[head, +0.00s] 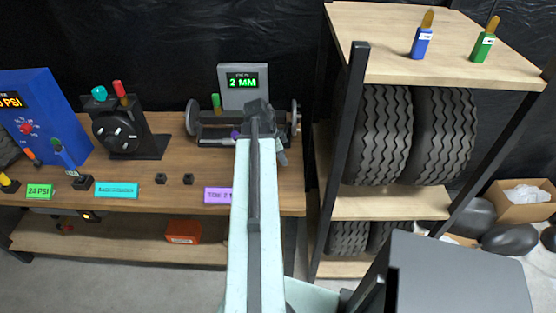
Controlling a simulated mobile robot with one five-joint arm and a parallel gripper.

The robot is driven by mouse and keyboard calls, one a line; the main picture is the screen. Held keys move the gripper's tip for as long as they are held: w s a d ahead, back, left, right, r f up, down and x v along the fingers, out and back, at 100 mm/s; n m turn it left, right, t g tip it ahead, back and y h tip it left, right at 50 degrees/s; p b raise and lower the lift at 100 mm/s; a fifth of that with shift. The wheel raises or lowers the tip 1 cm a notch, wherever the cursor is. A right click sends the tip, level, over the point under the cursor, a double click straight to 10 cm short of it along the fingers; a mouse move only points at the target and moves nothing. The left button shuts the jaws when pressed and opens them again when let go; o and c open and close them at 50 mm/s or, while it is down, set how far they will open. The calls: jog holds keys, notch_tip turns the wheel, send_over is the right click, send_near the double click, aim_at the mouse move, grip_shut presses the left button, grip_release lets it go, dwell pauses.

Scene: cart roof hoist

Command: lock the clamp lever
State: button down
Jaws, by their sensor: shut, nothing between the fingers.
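My light arm reaches up the middle of the head view, and my dark gripper (258,106) is at its far end, in front of the toe gauge (243,130) with a "2 MM" display. The gripper looks shut and empty, though the arm hides part of it. A green-handled upright lever (216,102) stands at the gauge's left, apart from my gripper. A black hub stand (126,135) farther left carries a red-handled lever (120,92) and a teal knob (99,92). No label tells which lever is the clamp lever.
The wooden workbench (140,222) holds a blue PSI unit (45,115), a green "24 PSI" tag (39,191), a teal tag (116,190) and a purple toe tag (217,195). A tyre rack (395,205) stands close on the right. The bench's middle front is mostly clear.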

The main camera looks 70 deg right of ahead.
jog(key=p+v, duration=0.6)
jog(key=v, duration=0.3)
jog(key=shift+w+d, duration=0.35)
jog(key=shift+w, duration=0.05)
jog(key=shift+f, duration=0.1)
jog(key=w+a+n+t, duration=0.1)
jog(key=w+a+n, duration=0.6)
jog(key=w+a, duration=0.5)
jog(key=w+a+n+t, duration=0.1)
jog(key=w+a+n, duration=0.6)
jog(key=w+a, duration=0.5)
jog(key=w+a+n, duration=0.3)
jog(key=a+n, duration=0.2)
jog(key=a, duration=0.5)
jog(key=w+a+f+n+y, duration=0.1)
jog(key=w+a+n, duration=0.3)
jog(key=a, duration=0.7)
jog(key=w+a+n+t+y, duration=0.1)
jog(key=w+a+n, duration=0.3)
jog(key=a, duration=0.6)
jog(key=shift+w+a+f+n, duration=0.2)
jog(key=shift+a+n, duration=0.2)
jog(key=shift+n, duration=0.7)
jog(key=shift+d, duration=0.1)
